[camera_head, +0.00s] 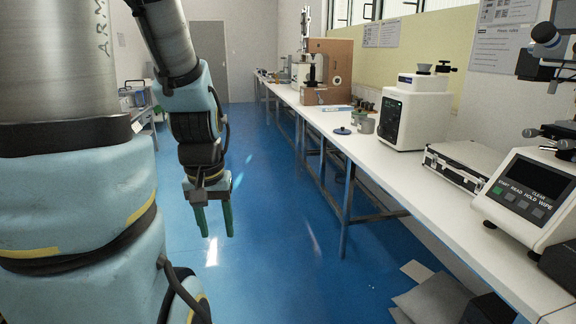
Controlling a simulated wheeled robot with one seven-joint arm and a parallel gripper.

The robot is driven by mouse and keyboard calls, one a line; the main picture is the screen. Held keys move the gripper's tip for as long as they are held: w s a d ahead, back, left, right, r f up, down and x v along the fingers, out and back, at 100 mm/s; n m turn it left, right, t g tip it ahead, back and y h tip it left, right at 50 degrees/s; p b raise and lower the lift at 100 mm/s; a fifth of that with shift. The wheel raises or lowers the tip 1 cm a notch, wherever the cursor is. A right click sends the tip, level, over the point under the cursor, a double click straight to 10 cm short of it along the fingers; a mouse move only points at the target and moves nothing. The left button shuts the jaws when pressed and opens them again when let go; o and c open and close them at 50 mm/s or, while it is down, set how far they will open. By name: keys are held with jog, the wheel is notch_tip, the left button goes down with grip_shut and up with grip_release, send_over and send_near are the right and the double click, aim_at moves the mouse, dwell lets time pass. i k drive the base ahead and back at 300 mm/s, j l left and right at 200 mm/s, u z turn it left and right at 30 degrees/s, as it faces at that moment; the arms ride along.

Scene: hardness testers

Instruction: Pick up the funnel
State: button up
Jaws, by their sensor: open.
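A small grey, funnel-shaped piece (424,68) sits on top of the white machine (403,118) on the long bench at right. It is small in the picture, and I cannot tell for sure that it is the funnel. My gripper (216,236) hangs over the blue floor, left of the bench, with its two green fingers pointing down. The fingers are apart with nothing between them. My gripper is well away from the machine and touches nothing.
The white bench (388,163) runs along the right wall. A blue-topped item (342,131), a grey container (362,124), a metal-edged case (468,162) and a tester with a dark display (527,190) stand on it. Boxes (433,300) lie on the floor at lower right. The middle floor is clear.

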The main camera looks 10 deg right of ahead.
aim_at(422, 67)
jog(key=i+l+z, duration=0.2)
jog(key=i, duration=0.5)
jog(key=i+j+z, duration=0.1)
jog(key=i+z, duration=0.15)
jog(key=i, duration=0.4)
jog(key=i+j+z, duration=0.2)
jog(key=i, duration=0.5)
